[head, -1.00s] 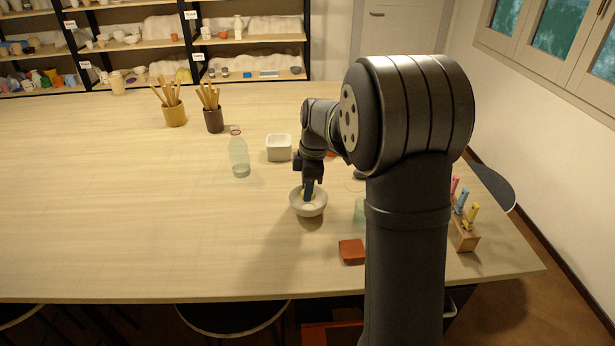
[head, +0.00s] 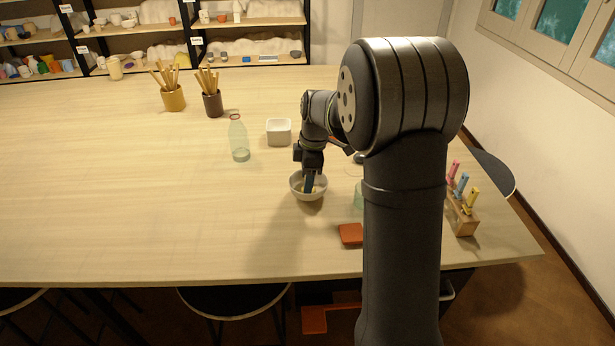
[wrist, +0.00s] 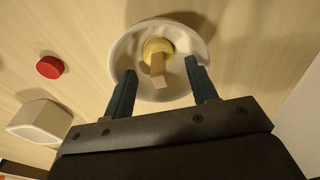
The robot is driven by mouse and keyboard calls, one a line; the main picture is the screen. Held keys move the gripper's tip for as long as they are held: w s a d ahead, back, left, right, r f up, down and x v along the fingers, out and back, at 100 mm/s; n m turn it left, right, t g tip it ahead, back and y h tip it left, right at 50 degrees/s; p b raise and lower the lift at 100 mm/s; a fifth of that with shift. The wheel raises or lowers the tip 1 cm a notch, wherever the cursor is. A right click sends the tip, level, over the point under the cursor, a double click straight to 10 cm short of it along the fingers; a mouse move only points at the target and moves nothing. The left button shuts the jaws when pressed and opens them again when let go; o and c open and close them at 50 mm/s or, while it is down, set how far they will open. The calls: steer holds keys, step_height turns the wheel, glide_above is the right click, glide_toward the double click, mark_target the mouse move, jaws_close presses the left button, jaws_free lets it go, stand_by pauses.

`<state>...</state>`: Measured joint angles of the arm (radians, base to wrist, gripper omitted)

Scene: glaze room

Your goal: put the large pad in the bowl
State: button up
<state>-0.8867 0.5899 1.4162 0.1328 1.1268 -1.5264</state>
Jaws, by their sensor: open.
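The bowl (head: 299,191) is pale and round and stands on the table in front of my arm. In the wrist view the bowl (wrist: 127,50) holds a round yellow pad (wrist: 157,46) with a light wooden handle (wrist: 158,70). The pad rests inside the rim, its handle pointing toward my gripper. My gripper (wrist: 160,70) is open, one finger on each side of the handle with gaps between. In the head view my gripper (head: 309,181) is down at the bowl and hides most of the pad.
A bottle (head: 239,142) stands left. A red-brown block (head: 350,234), a greenish glass (head: 358,198) and a tool rack (head: 462,217) are to the right. The table's left is clear.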

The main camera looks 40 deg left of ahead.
stand_by(0.3)
step_height(320, 180, up, 7)
steer(key=shift+r, duration=0.1)
stand_by(0.4)
step_height(320, 180, down, 7)
steer(key=shift+f, duration=0.15)
steer(key=shift+r, duration=2.25)
